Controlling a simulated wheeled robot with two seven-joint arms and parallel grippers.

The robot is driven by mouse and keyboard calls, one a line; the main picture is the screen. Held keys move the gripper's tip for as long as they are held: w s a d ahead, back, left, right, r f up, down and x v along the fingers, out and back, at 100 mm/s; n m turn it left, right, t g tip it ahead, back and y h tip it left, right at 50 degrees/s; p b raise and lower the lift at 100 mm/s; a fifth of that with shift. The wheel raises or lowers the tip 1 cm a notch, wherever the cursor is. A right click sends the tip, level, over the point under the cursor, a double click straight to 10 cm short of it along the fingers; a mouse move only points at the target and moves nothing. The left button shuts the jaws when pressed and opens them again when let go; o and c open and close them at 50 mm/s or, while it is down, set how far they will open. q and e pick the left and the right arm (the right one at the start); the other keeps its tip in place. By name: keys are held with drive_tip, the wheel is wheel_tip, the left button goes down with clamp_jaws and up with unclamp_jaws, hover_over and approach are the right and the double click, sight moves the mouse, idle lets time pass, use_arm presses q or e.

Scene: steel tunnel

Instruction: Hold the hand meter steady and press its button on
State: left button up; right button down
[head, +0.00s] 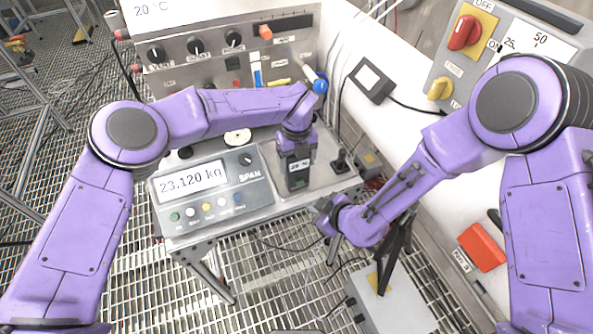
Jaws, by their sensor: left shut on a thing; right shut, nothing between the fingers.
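The hand meter (298,177) is a dark upright block with a small pale display, at the right part of the steel bench. My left gripper (297,151) comes down from above and is shut on the hand meter's top. Its fingers hide the upper part of the meter. I cannot tell whether the meter's base touches the bench. A small button seems to show below the display, but it is too small to read its state. My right gripper (326,216) is shut and empty, lower and to the right of the meter, apart from it.
A weighing indicator (211,188) reading 23.120 kg stands left of the meter. A panel with black knobs (195,46) rises behind. A black stick-like part (342,160) stands right of the meter. A grey box with a red rotary switch (464,32) is at the upper right. Grating floor lies below.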

use_arm(q)
drive_tip(key=shift+f, duration=0.1)
drive_tip(key=o, duration=1.1)
drive_tip(key=shift+w, duration=0.1)
